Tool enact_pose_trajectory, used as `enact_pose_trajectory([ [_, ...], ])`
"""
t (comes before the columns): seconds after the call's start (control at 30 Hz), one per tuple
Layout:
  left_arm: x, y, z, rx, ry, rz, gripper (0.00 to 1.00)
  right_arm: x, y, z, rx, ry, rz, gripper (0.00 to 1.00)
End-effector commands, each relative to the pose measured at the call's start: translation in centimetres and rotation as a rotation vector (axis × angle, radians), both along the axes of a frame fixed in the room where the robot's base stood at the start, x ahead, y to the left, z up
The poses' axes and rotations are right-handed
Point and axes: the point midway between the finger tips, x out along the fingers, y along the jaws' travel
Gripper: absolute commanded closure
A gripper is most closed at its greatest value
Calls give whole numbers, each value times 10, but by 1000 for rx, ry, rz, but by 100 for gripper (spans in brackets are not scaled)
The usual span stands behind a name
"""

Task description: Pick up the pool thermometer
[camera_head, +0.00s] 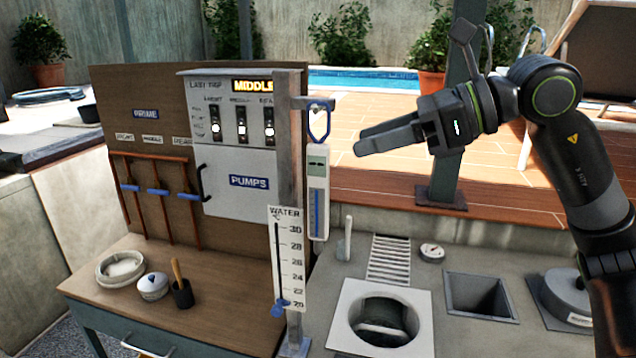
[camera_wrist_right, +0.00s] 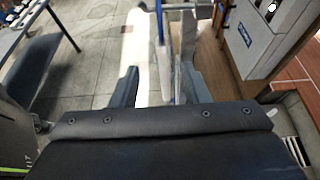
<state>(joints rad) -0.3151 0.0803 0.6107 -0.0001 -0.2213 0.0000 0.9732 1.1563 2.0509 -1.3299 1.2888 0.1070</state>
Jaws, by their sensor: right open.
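The pool thermometer (camera_head: 318,195) is a slim white device with a small display at its top and a blue strip down its front. It hangs upright below a blue loop (camera_head: 320,123) on the grey post. My right gripper (camera_head: 360,139) is open and empty, to the right of the loop and above the thermometer's right side, its fingers pointing left. In the right wrist view the fingers (camera_wrist_right: 157,84) stand apart. A narrow white and blue upright shape shows ahead between them; I cannot tell clearly if it is the thermometer. My left gripper is not in view.
A WATER scale board (camera_head: 288,255) stands just below left of the thermometer. The PUMPS cabinet (camera_head: 240,180) and wooden panel are left. A bench (camera_head: 220,310) holds a white dish, a lidded pot and a cup. Right are a round skimmer opening (camera_head: 390,290) and a square pit (camera_head: 480,295).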

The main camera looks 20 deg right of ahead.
Motion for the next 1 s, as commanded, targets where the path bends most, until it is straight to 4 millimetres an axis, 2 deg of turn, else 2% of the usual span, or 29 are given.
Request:
enact_pose_trajectory([
  [0.3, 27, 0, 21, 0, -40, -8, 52, 18, 29, -12, 3, 1, 6, 58],
  [0.7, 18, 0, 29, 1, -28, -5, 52, 29, 44, -22, 1, 1, 1, 58],
  [1.0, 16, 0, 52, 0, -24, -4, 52, 46, 63, -31, 4, 4, 3, 58],
])
